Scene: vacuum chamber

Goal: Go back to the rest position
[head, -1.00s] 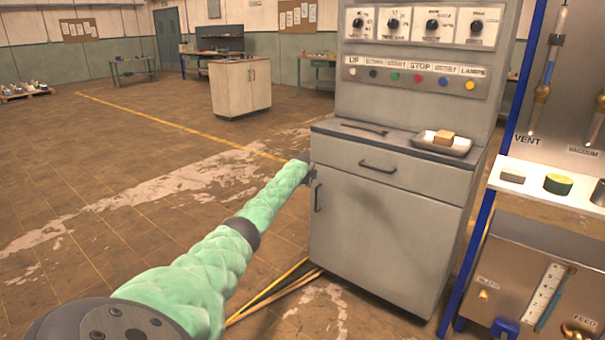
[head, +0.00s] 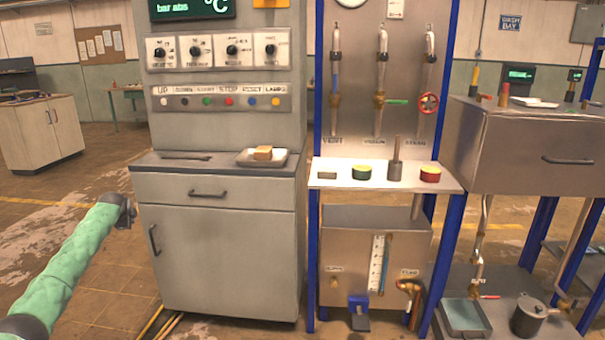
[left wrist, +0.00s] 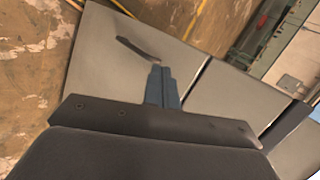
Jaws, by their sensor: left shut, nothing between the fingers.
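My left gripper (head: 127,210) is at the left side of the head view, at the end of my green-sleeved arm. It is beside the left edge of the grey control cabinet (head: 222,250), near the door handle (head: 154,240). In the left wrist view its fingers (left wrist: 162,86) are together with nothing between them, in front of the cabinet door and its dark handle (left wrist: 138,48). I cannot tell whether the fingertips touch the door. My right gripper is not in view.
A tray (head: 278,161) with a tan block (head: 263,153) sits on the cabinet top. To the right stands a blue-framed rack with a white shelf (head: 322,183), then a steel box (head: 535,150). Open floor (head: 100,270) lies left of the cabinet.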

